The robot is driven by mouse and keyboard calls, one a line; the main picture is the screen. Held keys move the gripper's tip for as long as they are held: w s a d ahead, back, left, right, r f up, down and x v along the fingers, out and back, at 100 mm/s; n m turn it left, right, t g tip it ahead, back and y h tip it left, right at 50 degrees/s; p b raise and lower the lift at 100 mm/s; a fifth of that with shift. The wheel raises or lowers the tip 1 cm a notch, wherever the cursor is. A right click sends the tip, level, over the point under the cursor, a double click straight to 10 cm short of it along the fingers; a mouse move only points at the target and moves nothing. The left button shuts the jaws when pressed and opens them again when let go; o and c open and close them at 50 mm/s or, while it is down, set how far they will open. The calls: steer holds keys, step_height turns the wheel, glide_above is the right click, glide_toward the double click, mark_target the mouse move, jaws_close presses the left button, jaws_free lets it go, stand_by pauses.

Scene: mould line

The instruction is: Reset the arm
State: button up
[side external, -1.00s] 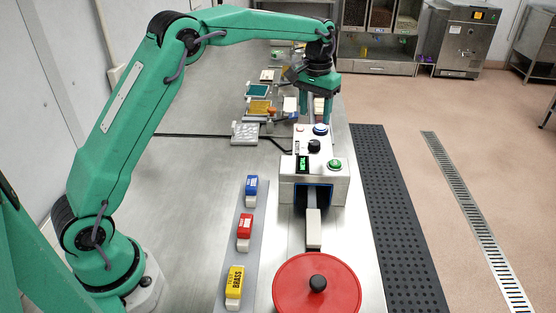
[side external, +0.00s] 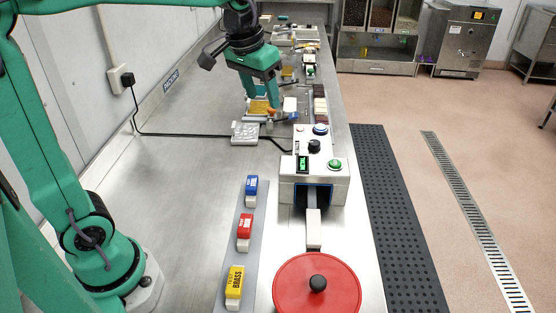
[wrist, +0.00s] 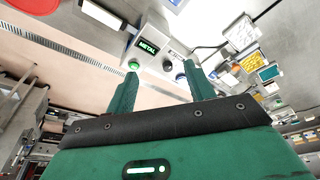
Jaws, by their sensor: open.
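My gripper (side external: 262,92) is in the upper middle of the side view, fingers pointing down, above the bench beyond the metal detector box. Its two green fingers also show in the wrist view (wrist: 160,88), spread apart with nothing between them.
The white detector box (side external: 315,180) stands on the conveyor, its display reading METAL. A red lid (side external: 317,285) with a black knob is in front. Blue, red and yellow test blocks (side external: 244,232) stand in a row on a grey strip. A clear mould (side external: 245,132) lies behind. The left bench is mostly free.

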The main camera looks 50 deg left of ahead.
steer(key=s+f+m+t, duration=0.1)
steer(key=s+f, duration=0.3)
steer(key=s, duration=1.3)
steer(key=shift+d+f+t, duration=0.15)
steer(key=shift+f+t, duration=0.25)
steer(key=shift+t, duration=0.4)
